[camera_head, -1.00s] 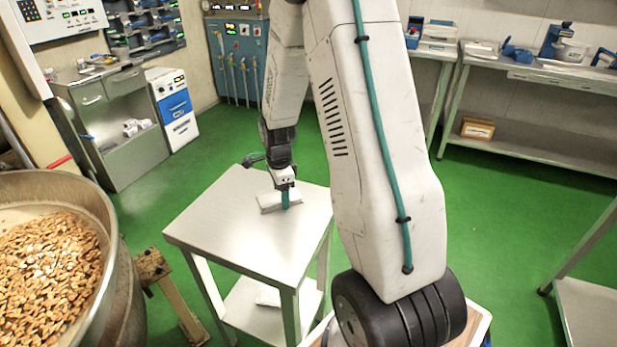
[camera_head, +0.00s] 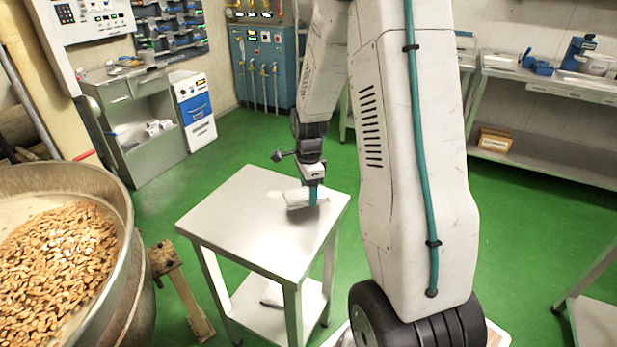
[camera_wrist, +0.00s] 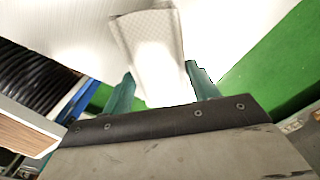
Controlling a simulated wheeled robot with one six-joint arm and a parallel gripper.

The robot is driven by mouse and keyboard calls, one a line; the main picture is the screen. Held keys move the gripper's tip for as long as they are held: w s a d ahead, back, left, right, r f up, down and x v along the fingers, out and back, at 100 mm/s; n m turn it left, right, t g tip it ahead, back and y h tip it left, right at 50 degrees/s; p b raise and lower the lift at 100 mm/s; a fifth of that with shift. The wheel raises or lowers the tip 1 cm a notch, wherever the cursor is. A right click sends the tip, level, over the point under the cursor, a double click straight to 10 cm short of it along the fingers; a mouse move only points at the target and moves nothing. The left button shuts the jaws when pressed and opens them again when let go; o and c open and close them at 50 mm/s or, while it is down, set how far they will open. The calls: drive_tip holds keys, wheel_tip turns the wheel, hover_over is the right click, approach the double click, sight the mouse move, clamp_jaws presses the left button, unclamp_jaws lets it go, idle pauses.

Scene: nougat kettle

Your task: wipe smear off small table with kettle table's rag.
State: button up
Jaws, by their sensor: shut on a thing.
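The small table (camera_head: 235,225) is a bare metal-topped stand in the middle of the head view. My gripper (camera_head: 313,203) has teal fingers and is low over the table top, near its right edge. It is shut on a white rag (camera_head: 291,198), which is at the table surface; exact contact is hard to tell. In the wrist view the rag (camera_wrist: 158,62) stretches out from between the teal fingers of my gripper (camera_wrist: 162,85), with a textured band at its far end. I cannot make out the smear for certain.
A large kettle (camera_head: 125,285) of brown nut-like pieces stands at the left, close to the table. Cabinets line the back left, and a bench (camera_head: 545,80) stands at the back right. Green floor is open around the table.

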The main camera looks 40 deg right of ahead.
drive_tip(key=shift+r, duration=2.35)
